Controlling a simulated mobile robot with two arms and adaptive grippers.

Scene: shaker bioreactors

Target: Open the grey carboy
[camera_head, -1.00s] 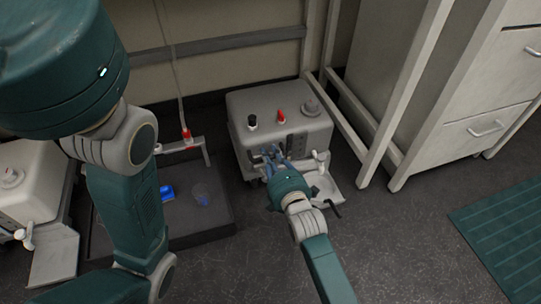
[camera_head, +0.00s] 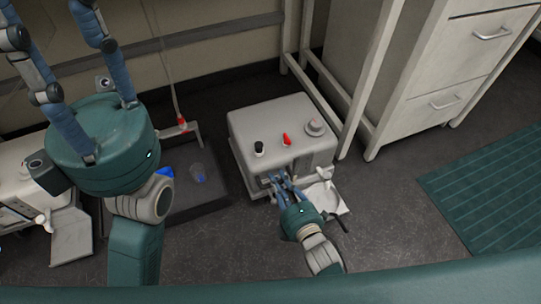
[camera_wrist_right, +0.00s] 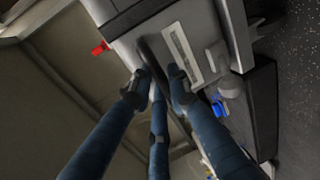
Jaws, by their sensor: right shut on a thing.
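The grey carboy (camera_head: 265,120) is a boxy container standing on the floor right of centre in the head view, with a black cap, a red cap and a round grey lid (camera_head: 315,127) on top. A white tap (camera_head: 323,172) is at its front right. My right gripper (camera_head: 275,178) is at its front face, shut on a dark bar-like handle (camera_wrist_right: 148,50), seen between the fingers in the right wrist view. The fingers hide part of the front. My left gripper (camera_head: 50,25) is at the upper left, its blue fingers spread and empty.
A dark tray (camera_head: 215,195) with a clear vessel and a blue item lies left of the carboy. Another pale carboy (camera_head: 15,160) stands at the far left. A white frame and a drawer cabinet (camera_head: 430,85) stand close on the right, with a green mat (camera_head: 490,190) beyond.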

